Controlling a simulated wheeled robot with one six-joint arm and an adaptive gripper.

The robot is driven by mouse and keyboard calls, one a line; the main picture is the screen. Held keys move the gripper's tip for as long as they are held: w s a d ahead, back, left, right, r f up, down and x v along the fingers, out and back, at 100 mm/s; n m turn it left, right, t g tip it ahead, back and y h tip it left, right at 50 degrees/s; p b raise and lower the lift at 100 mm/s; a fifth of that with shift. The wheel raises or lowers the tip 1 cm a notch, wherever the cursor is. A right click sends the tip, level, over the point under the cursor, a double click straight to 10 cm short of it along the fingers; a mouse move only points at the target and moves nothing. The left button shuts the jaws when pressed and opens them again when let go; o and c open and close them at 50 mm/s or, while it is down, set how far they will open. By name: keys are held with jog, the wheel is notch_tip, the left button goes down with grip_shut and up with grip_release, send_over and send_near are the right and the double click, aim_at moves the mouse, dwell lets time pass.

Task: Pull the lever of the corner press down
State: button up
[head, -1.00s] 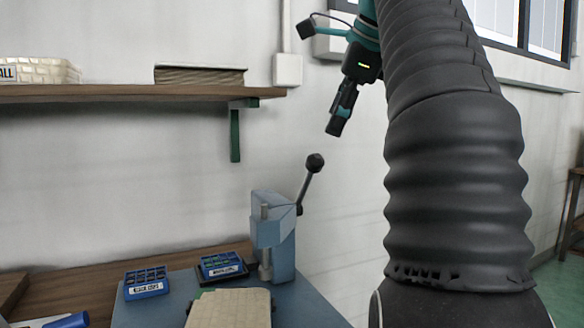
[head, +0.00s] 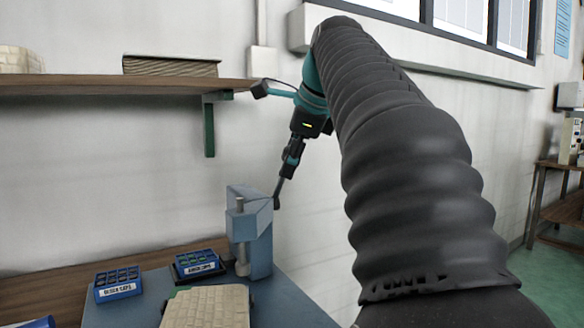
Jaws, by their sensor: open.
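The corner press (head: 252,232) is a blue-grey block with a metal ram, standing at the back of the blue bench mat. Its lever (head: 279,190) slants up and to the right from a dark pivot on the press's right side. My gripper (head: 289,168) hangs from above at the lever's upper end and hides the lever's dark knob. The gripper points down and a little left, with its jaws open around or right beside the knob; I cannot tell whether it touches it.
Two blue boxes of caps, one at the left (head: 118,284) and one nearer the press (head: 199,265), sit on the bench. A cream ridged pad (head: 207,307) lies in front. A wooden shelf (head: 120,87) with a green bracket (head: 209,128) is on the wall above.

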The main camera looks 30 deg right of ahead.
jog(key=shift+x, duration=0.85)
